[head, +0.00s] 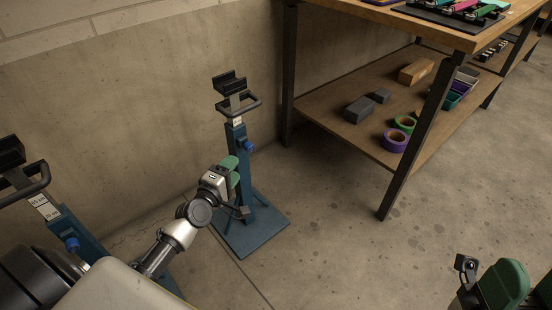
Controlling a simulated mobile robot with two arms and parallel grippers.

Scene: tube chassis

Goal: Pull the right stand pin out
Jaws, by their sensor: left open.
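The right stand has a blue post (236,137), a flat blue base plate (256,238), a dark handle and a black cradle on top. Its pin shows as a small blue knob (249,146) on the right side of the upper post. My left gripper (241,198), with green pads, is open beside the lower post, below the pin and apart from it. It hides part of the post. My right gripper (500,284) is only partly in view at the bottom right; its fingertips cannot be made out.
A second blue stand (83,243) with its own blue knob (72,244) is at the left, partly hidden by my arm. A wooden workbench (410,165) with a lower shelf holding blocks and tape rolls stands at the right. A concrete wall is behind. The floor between stand and bench is clear.

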